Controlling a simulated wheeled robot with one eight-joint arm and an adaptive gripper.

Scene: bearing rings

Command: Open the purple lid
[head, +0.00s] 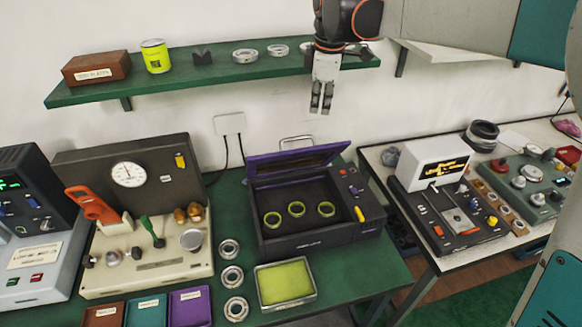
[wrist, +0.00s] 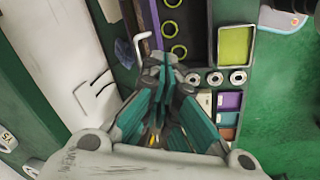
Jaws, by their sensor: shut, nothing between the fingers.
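The purple lid (head: 300,157) is raised and tilted up along the back of a black box (head: 315,238) on the green bench. The box's inside shows, with three yellow-green rings (head: 296,209) in it. The lid also shows as a narrow purple strip in the wrist view (wrist: 145,22). A pale metal handle (head: 297,140) sticks up behind the lid's top edge. My gripper (head: 321,108) points down, above and behind the lid, apart from it. Its fingers are together and empty. The wrist view shows the fingers (wrist: 168,68) close to the handle in the picture; contact cannot be told.
A green shelf (head: 215,76) with a brown box, a can and metal rings is beside my gripper. A gauge machine (head: 140,225) stands left of the box. Bearing rings (head: 231,276) and a yellow-padded tray (head: 285,284) lie in front. Another bench (head: 425,255) is to the right.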

